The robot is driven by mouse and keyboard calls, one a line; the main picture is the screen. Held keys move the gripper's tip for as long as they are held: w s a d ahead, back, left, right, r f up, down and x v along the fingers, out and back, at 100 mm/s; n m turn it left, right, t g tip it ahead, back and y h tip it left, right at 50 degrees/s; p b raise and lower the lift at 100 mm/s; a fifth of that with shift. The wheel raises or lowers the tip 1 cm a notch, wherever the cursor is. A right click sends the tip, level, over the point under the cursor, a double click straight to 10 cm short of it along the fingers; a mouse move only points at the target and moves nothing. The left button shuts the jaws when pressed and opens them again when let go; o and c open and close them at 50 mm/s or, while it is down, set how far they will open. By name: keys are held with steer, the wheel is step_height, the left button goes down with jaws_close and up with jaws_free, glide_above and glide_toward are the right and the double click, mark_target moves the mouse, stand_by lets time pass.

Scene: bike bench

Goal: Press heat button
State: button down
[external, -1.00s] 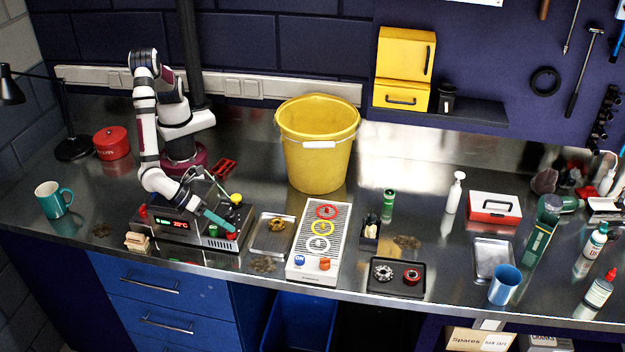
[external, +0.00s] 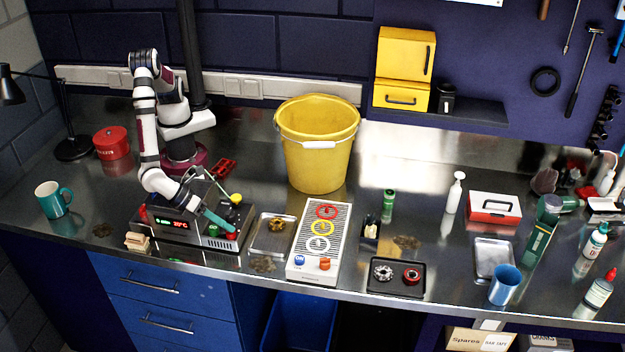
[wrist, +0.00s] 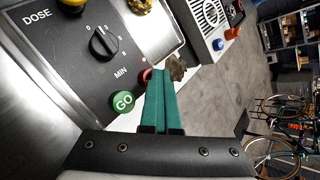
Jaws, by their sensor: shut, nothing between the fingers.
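The dark machine (external: 170,235) sits on the bench at left, with a lit display (external: 172,223) on its front. My gripper (external: 233,229) is shut and empty, its teal fingers together, pointing down and right over the machine's right end. In the wrist view my gripper's fingertips (wrist: 160,74) overlap the edge of a red button (wrist: 145,76), partly hidden behind them. I cannot tell whether they touch it. The green GO button (wrist: 123,102) is just left of the fingers. A black dose knob (wrist: 104,42) is farther up the panel. No heat label is readable.
A metal tray (external: 262,249) with a brass-coloured part lies right of the machine. A white box with coloured rings (external: 305,265) is beyond it, and a yellow bucket (external: 318,165) stands behind. A teal mug (external: 52,199) stands at far left.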

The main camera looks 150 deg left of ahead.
mark_target(226, 231)
steer(key=shift+s+f, duration=0.1)
steer(key=shift+f, duration=0.45)
steer(key=shift+s+r, duration=0.15)
steer(key=shift+r, duration=3.2)
